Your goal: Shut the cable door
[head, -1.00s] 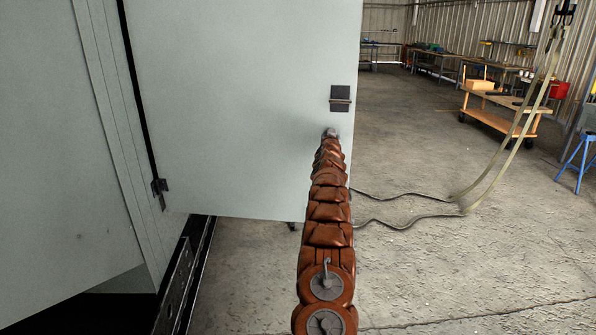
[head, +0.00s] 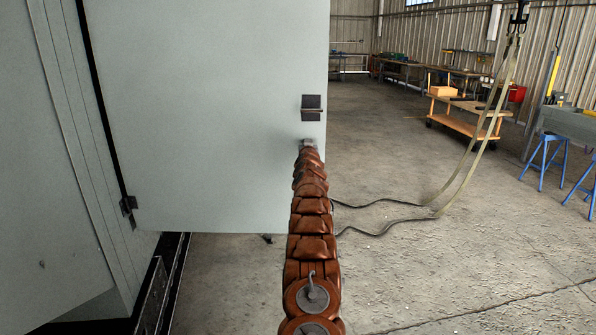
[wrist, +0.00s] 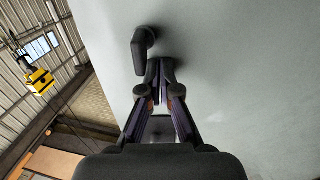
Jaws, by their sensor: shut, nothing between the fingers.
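The cable door (head: 200,110) is a light grey panel standing open from the cabinet, hinged along its left edge. A dark latch handle (head: 312,107) sits near its free right edge; a dark bent handle (wrist: 143,48) shows on the grey panel in the wrist view. My gripper (head: 308,145) is at the door face just below the latch, near the free edge. In the wrist view my gripper (wrist: 160,75) has its fingertips together, empty, close to or against the panel beside the handle. Actual contact cannot be told.
The cabinet body (head: 50,170) fills the left, with a black base rail (head: 160,290) below. A strap (head: 490,130) hangs at the right, with cable loops on the floor. Concrete floor at right is mostly open.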

